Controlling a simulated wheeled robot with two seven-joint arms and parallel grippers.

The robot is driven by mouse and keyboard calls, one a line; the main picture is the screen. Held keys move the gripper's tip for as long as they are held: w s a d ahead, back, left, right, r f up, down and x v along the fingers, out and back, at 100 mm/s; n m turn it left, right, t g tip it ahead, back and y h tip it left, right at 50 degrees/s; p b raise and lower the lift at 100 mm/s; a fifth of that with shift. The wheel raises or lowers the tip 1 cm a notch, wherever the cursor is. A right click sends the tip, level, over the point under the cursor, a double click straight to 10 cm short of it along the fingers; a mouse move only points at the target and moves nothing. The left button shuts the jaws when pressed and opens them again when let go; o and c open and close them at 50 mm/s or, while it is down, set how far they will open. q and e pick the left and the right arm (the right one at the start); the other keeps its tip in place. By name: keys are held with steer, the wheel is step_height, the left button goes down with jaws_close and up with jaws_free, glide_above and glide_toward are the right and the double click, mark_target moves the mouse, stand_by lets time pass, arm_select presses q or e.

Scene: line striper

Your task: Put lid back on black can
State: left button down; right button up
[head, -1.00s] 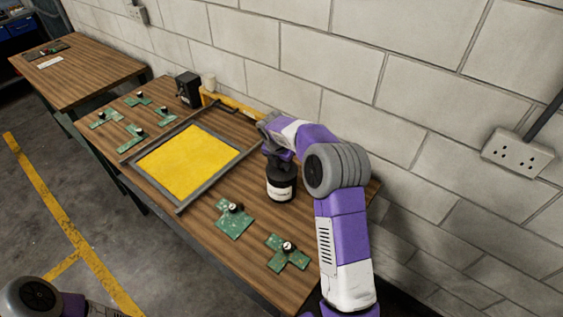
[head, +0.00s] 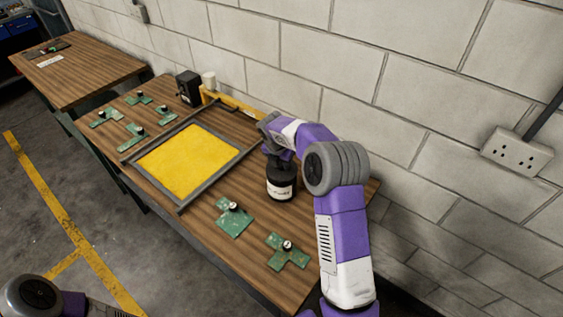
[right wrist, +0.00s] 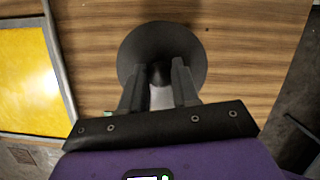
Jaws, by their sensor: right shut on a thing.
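The black can (head: 281,185) with a white label stands upright on the wooden table, right of the yellow screen. My right gripper (head: 273,155) is directly above it, pointing down. In the right wrist view, the fingers of my right gripper (right wrist: 160,85) are shut on the middle of a round black lid (right wrist: 162,52). The lid lies over the can's top in the head view; whether it is fully seated I cannot tell. The can's body is hidden below the lid in the right wrist view. My left arm shows at the bottom left, but its gripper is out of view.
A yellow screen in a grey frame (head: 188,162) lies left of the can. Green boards (head: 233,217) lie in front and at the far left. A black box (head: 188,89) and white cup (head: 208,80) stand at the back. A block wall (head: 420,110) runs behind the table.

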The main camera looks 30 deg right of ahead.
stand_by(0.6)
stand_by(0.3)
steer(key=o, duration=1.1)
steer(key=shift+o, duration=0.3)
steer(key=o, duration=0.4)
steer(key=shift+p, duration=0.35)
steer(key=shift+r+p, duration=3.15)
steer(key=shift+r, duration=0.35)
